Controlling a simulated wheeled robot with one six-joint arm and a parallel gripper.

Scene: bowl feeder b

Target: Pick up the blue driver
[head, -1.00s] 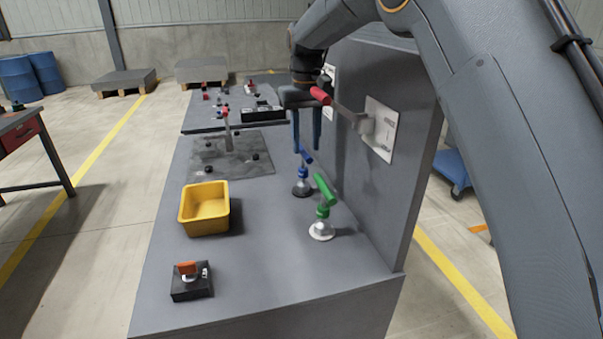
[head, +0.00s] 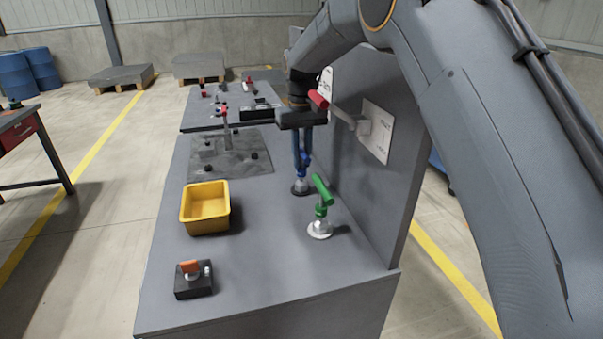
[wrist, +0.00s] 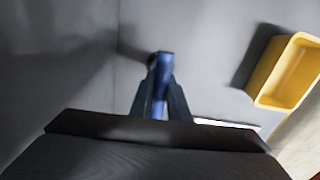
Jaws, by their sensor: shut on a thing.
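The blue driver (head: 302,172) stands upright in a dark round base on the bench, near the grey back panel. My gripper (head: 302,158) points straight down over it, with its fingers shut on the driver's upper part. In the wrist view the blue driver (wrist: 164,68) shows between the two dark fingertips (wrist: 160,95). The driver's lower part and base are mostly hidden in the wrist view.
A green driver (head: 322,195) in a pale base stands close by in front. A yellow bin (head: 206,222) and a black box with an orange switch (head: 193,279) are to the left. A red-handled lever (head: 318,99) juts from the panel (head: 377,130).

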